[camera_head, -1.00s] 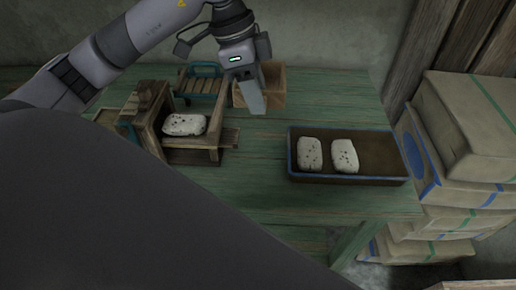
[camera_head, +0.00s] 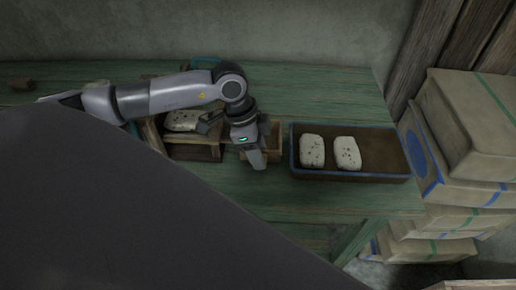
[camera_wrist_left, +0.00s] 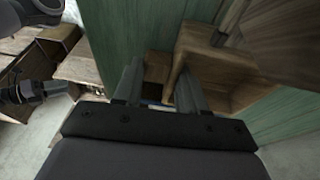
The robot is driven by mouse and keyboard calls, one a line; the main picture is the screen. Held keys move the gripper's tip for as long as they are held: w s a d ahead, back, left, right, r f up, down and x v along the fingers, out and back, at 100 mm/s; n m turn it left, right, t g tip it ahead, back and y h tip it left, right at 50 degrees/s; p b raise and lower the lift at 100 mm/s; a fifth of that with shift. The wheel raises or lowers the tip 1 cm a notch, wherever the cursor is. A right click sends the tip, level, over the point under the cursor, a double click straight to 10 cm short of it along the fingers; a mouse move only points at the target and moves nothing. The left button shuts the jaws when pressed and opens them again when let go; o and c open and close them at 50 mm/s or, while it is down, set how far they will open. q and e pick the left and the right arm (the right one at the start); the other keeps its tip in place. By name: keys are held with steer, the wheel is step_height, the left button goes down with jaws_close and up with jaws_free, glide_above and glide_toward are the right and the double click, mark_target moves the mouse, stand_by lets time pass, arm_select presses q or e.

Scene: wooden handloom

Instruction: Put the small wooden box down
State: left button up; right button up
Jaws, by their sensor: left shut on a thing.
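The small wooden box (camera_head: 276,140) is a brown open box just left of the long tray in the head view. My left gripper (camera_head: 259,161) points down at it, shut on it, and hides much of its left side. In the left wrist view my left gripper's two fingers (camera_wrist_left: 158,92) have brown wood between and beside them; I cannot tell there which wood is the box. Whether the box touches the table is unclear. My right gripper is not in view.
A dark tray with a blue rim (camera_head: 292,160) holds two speckled white blocks (camera_head: 330,152). A wooden stand (camera_head: 190,151) with another speckled block (camera_head: 183,121) is close on the left. The green table (camera_head: 290,203) is clear in front. Cardboard boxes (camera_head: 470,130) are stacked at right.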

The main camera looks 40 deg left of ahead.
arm_select(q)
steer(key=shift+f, duration=0.45)
steer(key=shift+f, duration=0.15)
steer(key=o, duration=1)
steer(key=v, duration=1.2)
steer(key=shift+s, duration=0.1)
